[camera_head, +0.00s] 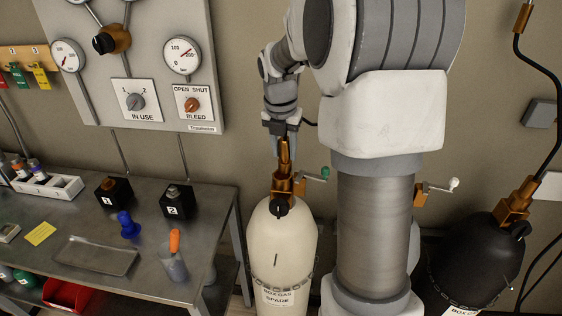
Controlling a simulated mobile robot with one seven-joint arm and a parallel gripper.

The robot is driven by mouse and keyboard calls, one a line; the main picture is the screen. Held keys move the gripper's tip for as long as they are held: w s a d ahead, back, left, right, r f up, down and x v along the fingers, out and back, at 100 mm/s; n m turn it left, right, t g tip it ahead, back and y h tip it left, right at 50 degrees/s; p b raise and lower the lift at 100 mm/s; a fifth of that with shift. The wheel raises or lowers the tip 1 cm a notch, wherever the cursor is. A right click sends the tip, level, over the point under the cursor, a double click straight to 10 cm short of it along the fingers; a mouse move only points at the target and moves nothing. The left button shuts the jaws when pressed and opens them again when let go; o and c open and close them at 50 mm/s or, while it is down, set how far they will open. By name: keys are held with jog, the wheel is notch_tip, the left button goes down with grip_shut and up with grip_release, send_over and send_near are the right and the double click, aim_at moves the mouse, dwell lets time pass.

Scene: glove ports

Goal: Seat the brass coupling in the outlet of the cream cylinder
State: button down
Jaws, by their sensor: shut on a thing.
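The cream cylinder (283,235) stands upright at the middle, with a label reading SPARE and a chain around its lower part. A brass valve (283,184) with a black knob sits on its top. My gripper (285,143) is above the valve, reaching down from the back. It is shut on the brass coupling (284,157), a narrow upright piece between the fingers. The coupling's lower end overlaps the valve in this view. I cannot tell whether it is in the outlet or just in front of or above it.
A black cylinder (470,259) with brass fitting and hose stands at the right. A steel bench (140,215) with a tray, blocks and bottles is at the left. A gauge panel (140,60) hangs behind.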

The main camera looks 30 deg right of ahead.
aim_at(281, 158)
jog(key=shift+w+a+f, duration=0.15)
jog(key=shift+w+a, duration=0.1)
jog(key=shift+f, duration=2.05)
jog(key=shift+f, duration=0.1)
jog(key=shift+c, duration=2.2)
grip_release()
